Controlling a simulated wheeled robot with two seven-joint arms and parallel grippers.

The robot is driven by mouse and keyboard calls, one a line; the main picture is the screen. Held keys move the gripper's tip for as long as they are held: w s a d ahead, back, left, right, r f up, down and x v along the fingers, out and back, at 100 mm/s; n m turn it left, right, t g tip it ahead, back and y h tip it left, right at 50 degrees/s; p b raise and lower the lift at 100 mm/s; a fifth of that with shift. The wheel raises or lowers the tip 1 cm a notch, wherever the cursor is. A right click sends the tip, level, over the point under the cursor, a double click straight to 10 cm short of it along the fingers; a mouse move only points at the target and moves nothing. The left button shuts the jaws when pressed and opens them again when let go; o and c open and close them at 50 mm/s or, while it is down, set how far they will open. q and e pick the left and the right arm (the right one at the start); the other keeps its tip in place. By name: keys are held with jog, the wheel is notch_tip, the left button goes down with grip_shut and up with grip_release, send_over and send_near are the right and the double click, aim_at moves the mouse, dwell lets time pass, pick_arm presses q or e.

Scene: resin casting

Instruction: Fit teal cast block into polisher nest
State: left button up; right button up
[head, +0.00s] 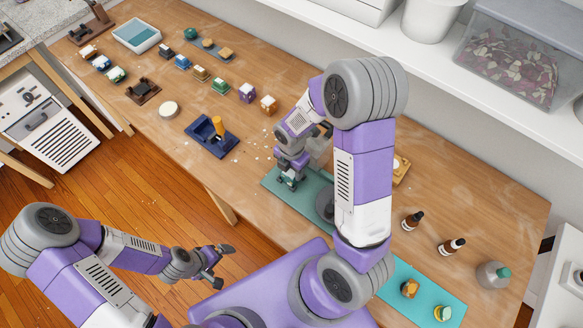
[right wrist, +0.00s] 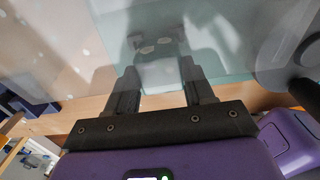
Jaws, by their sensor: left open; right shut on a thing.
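A grey round device (head: 325,206) stands on the mat just right of the gripper, partly behind my arm. I cannot tell whether it holds the polisher nest. My left gripper (head: 221,266) is open and empty, over the floor.
A navy fixture with a yellow handle (head: 207,137) stands left of my right gripper, with white crumbs nearby. Several small coloured blocks and a tray (head: 136,36) lie at the back left. Dropper bottles (head: 413,220) and a flask (head: 492,274) stand at the right.

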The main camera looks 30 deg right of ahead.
aim_at(291, 171)
jog(key=shift+f, duration=0.1)
jog(key=o, duration=0.7)
jog(key=shift+f, duration=0.1)
jog(key=o, duration=0.4)
notch_tip(291, 171, up, 12)
jog(key=p, duration=0.2)
jog(key=shift+r+p, duration=0.25)
jog(key=shift+p, duration=0.05)
